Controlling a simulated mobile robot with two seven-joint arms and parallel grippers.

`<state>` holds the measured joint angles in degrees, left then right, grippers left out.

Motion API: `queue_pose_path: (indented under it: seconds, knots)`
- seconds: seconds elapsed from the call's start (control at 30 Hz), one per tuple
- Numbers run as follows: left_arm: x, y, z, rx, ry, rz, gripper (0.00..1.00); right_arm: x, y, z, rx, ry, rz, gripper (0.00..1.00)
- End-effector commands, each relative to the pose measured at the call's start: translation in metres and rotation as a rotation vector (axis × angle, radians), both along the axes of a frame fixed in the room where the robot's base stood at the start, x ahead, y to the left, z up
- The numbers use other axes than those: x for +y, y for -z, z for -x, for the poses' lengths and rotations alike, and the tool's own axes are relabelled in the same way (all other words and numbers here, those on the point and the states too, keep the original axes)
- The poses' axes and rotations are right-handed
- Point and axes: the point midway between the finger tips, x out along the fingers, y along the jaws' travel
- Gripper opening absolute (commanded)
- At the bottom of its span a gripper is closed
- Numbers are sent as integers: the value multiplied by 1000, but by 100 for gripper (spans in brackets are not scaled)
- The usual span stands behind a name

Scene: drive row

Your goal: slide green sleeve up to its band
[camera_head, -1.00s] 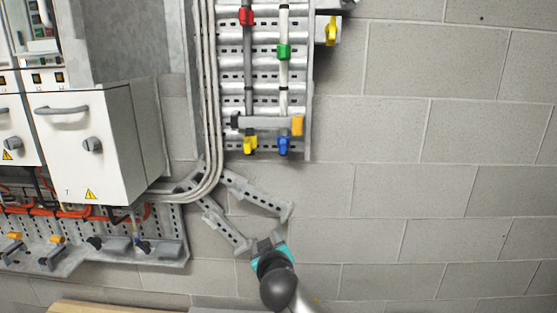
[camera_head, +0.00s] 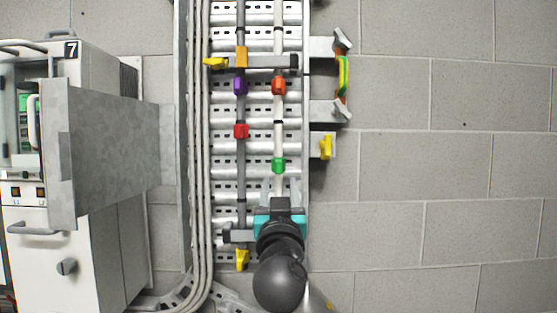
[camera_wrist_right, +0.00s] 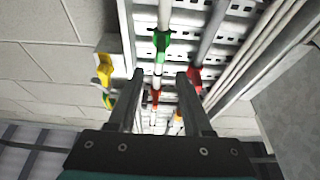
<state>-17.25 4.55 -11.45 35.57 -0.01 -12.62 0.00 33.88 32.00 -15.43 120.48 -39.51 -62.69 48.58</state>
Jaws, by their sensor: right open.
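The green sleeve (camera_head: 278,165) sits on the white upright line in the head view. A dark band (camera_head: 278,122) circles this line above it, with bare line between them. My right gripper (camera_head: 282,189) is open just below the green sleeve, its fingers pointing up toward the rack. In the right wrist view the green sleeve (camera_wrist_right: 161,43) shows beyond the gap between the open fingers (camera_wrist_right: 160,78), and nothing is held. My left gripper is not in view.
An orange-red sleeve (camera_head: 278,86) is higher on the same line. Red (camera_head: 241,131) and purple (camera_head: 240,86) sleeves are on the grey line to the left. A yellow part (camera_head: 326,148) juts out on the right. A grey cabinet stands left; bare block wall lies right.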

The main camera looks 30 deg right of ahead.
Motion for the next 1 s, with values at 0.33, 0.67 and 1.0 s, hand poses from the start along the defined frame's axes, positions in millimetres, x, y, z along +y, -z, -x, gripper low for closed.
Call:
queue_pose_path:
  seconds: [0.33,0.67,1.0]
  knots:
    - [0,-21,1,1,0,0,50,-28,-25,-45,0,0,1,50]
    - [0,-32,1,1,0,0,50,-44,-36,-73,1,-1,1,50]
    - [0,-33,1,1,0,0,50,-47,-37,-78,1,-2,0,50]
